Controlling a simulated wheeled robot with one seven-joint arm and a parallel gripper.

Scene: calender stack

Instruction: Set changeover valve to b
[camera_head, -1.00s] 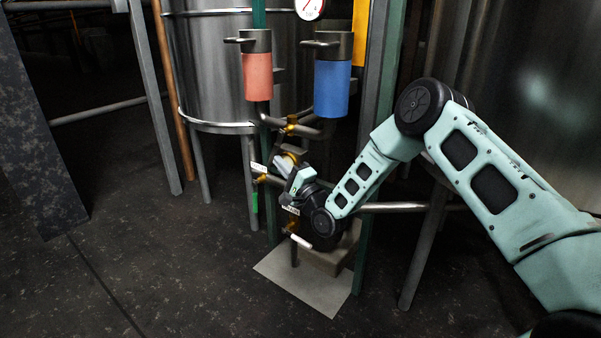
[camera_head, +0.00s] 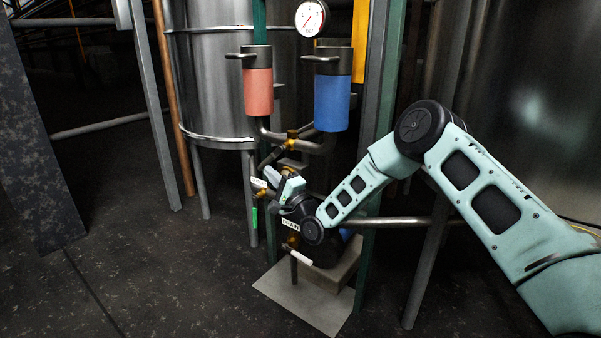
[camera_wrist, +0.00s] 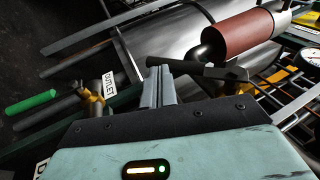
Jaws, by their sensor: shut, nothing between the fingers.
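The changeover valve has a brass body (camera_head: 292,134) on the pipes below a red canister (camera_head: 258,92) and a blue canister (camera_head: 332,102). A dark bar, apparently its lever (camera_head: 269,158), slopes down and left from the body. My gripper (camera_head: 272,178) is just below the bar. In the wrist view, the shut, empty fingers (camera_wrist: 160,73) reach the near end of the dark lever (camera_wrist: 190,70), and the red canister (camera_wrist: 236,35) lies beyond. I cannot tell whether the fingers touch the lever. No position letter is readable.
A pressure gauge (camera_head: 311,18) sits above the canisters. A green-handled valve (camera_wrist: 32,103) and an "OUTLET" label (camera_wrist: 109,86) are at left in the wrist view. A steel tank (camera_head: 213,75) stands behind. A "DRAIN" label (camera_head: 290,224) is below my gripper. Floor at left is clear.

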